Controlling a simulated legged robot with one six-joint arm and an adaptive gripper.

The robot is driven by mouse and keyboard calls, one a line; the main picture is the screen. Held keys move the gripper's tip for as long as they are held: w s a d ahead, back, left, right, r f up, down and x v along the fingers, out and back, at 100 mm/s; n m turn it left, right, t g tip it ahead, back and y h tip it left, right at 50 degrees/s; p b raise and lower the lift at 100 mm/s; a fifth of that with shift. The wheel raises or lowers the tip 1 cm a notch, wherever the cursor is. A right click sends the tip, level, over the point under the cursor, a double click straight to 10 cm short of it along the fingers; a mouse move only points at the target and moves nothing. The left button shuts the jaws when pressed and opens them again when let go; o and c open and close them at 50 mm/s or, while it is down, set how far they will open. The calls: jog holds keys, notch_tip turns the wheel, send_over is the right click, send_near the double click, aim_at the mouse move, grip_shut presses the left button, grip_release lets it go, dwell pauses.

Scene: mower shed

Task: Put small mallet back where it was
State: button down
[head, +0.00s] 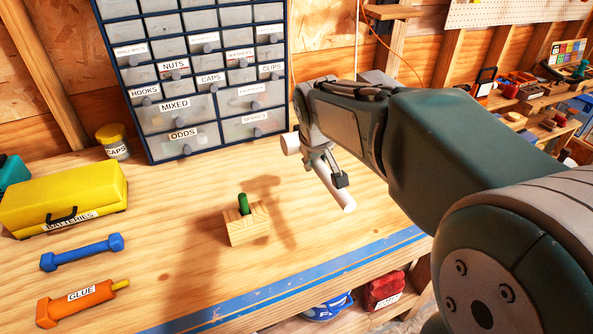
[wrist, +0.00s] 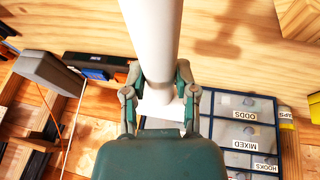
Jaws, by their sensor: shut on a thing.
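A white mallet (head: 334,190) is held in the air above the right part of the workbench. My gripper (head: 326,172) is shut on it. One white part shows left of the fingers, and a longer white cylinder slants down to the right. In the wrist view the white mallet (wrist: 152,32) runs from the top edge down between the two fingers of my gripper (wrist: 158,88). Part of it is hidden by the fingers and arm. A T-shaped shadow falls on the bench below, left of the gripper.
A wooden block (head: 249,229) with a green peg (head: 243,203) stands on the bench. The drawer cabinet (head: 190,75) stands behind. A yellow batteries box (head: 62,197), blue tool (head: 82,252), orange glue tube (head: 78,303) and caps jar (head: 114,142) are left. Bare wood surrounds the block.

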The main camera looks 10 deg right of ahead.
jog(key=w+f, duration=0.1)
jog(key=w, duration=0.1)
jog(key=w+f, duration=0.1)
jog(key=w, duration=0.1)
jog(key=w+f, duration=0.1)
jog(key=w, duration=0.1)
jog(key=shift+w+a, duration=0.3)
jog(key=shift+a, duration=0.1)
send_over(298, 175)
jog(key=s, duration=0.1)
jog(key=f, duration=0.5)
jog(key=shift+s+a+f, duration=0.1)
jog(key=shift+s+f, duration=0.1)
jog(key=shift+f, duration=0.2)
notch_tip(298, 175, down, 3)
jog(key=shift+w+f, duration=0.15)
jog(key=shift+f, duration=0.05)
jog(key=shift+c, duration=2)
grip_release()
